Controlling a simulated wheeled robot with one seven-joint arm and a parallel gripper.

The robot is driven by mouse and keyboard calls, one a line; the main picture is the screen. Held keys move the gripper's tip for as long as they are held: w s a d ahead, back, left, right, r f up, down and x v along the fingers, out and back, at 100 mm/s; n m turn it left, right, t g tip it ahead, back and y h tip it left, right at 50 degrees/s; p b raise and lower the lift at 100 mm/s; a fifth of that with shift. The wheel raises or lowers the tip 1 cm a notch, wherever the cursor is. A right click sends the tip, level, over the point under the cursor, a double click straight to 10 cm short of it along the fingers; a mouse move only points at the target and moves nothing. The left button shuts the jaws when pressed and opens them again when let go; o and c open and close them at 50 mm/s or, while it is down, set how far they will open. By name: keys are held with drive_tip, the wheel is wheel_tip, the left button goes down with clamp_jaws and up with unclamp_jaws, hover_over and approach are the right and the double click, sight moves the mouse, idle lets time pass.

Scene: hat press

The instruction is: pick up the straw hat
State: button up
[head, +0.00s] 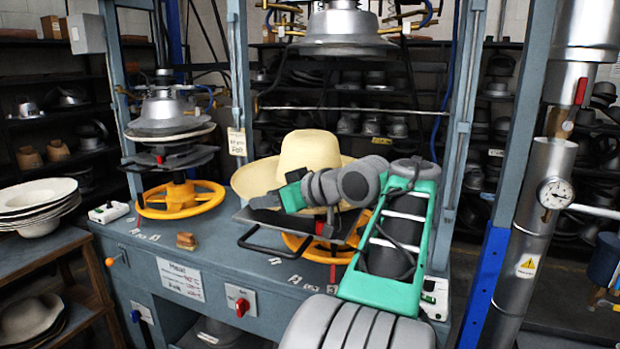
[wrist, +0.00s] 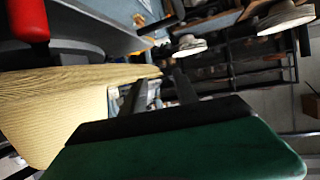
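The pale yellow straw hat (head: 309,150) sits on the right-hand press, above a yellow handwheel. Its crown is up and its wide brim shows at the left. My gripper (head: 264,200) is at the front left of the hat, close to the brim, and my arm hides the brim's front right. In the wrist view the woven hat (wrist: 60,110) fills the left side. My gripper's two dark fingers (wrist: 160,88) show apart with a gap between them, near the brim's edge. I cannot tell whether they touch the brim.
A metal press head (head: 345,28) hangs above the hat. A second press with a yellow handwheel (head: 180,199) stands to the left. A dark tray (head: 258,218) lies under my gripper. Stacked white hats (head: 38,196) stand at the far left. A steel pipe (head: 540,190) rises at the right.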

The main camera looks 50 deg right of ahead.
drive_tip(key=shift+x, duration=0.85)
drive_tip(key=shift+s, duration=0.1)
clamp_jaws()
idle(0.6)
